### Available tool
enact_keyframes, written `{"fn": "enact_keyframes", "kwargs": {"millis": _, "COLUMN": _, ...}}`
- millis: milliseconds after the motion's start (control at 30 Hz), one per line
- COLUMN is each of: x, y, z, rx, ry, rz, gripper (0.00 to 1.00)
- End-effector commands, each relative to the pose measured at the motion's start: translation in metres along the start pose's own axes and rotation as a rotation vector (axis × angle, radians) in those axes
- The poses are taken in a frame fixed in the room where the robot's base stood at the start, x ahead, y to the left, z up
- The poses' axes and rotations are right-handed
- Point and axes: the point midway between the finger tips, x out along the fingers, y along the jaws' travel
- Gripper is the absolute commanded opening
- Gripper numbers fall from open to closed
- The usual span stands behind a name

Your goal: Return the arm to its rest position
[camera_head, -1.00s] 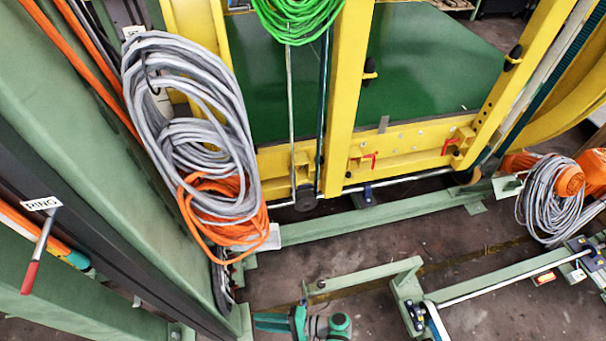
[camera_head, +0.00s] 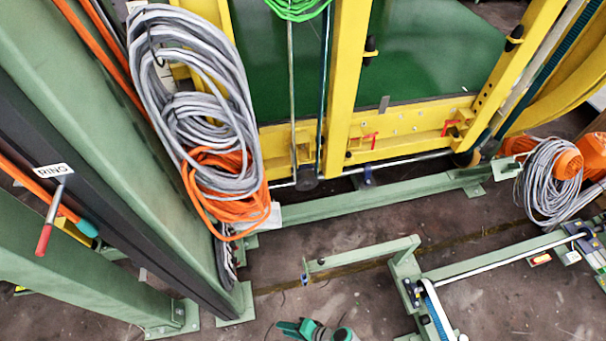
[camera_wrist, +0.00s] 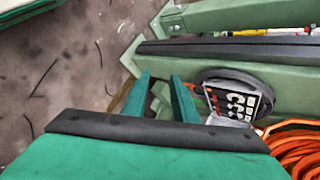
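My gripper (camera_wrist: 162,84) shows in the wrist view as two green fingers, standing apart with a gap between them and nothing held. Behind the fingers are a green beam and a round dark reel with a black, white and red panel (camera_wrist: 235,100); the fingers seem apart from them, though depth is hard to judge. In the head view only a small green and dark part of my arm (camera_head: 300,328) shows at the bottom edge, low over the floor; the rest is cut off.
Grey cable (camera_head: 195,85) and orange cable (camera_head: 215,195) hang on the green post at left. A yellow frame (camera_head: 345,80) stands behind. Low green rails (camera_head: 360,255) cross the floor. Bare floor lies between them.

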Motion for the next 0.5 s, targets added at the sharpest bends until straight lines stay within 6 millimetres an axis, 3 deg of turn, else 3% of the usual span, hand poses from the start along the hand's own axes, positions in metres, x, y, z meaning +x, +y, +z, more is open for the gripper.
{"fn": "enact_keyframes", "kwargs": {"millis": 100, "x": -0.022, "y": 0.033, "z": 0.009, "rx": -0.072, "ry": 0.124, "rz": 0.129, "gripper": 0.26}}
{"fn": "enact_keyframes", "kwargs": {"millis": 233, "x": -0.052, "y": 0.050, "z": 0.015, "rx": -0.178, "ry": 0.266, "rz": 0.248, "gripper": 0.26}}
{"fn": "enact_keyframes", "kwargs": {"millis": 367, "x": -0.087, "y": 0.048, "z": 0.022, "rx": -0.298, "ry": 0.409, "rz": 0.337, "gripper": 0.26}}
{"fn": "enact_keyframes", "kwargs": {"millis": 500, "x": -0.130, "y": 0.026, "z": 0.032, "rx": -0.436, "ry": 0.564, "rz": 0.405, "gripper": 0.26}}
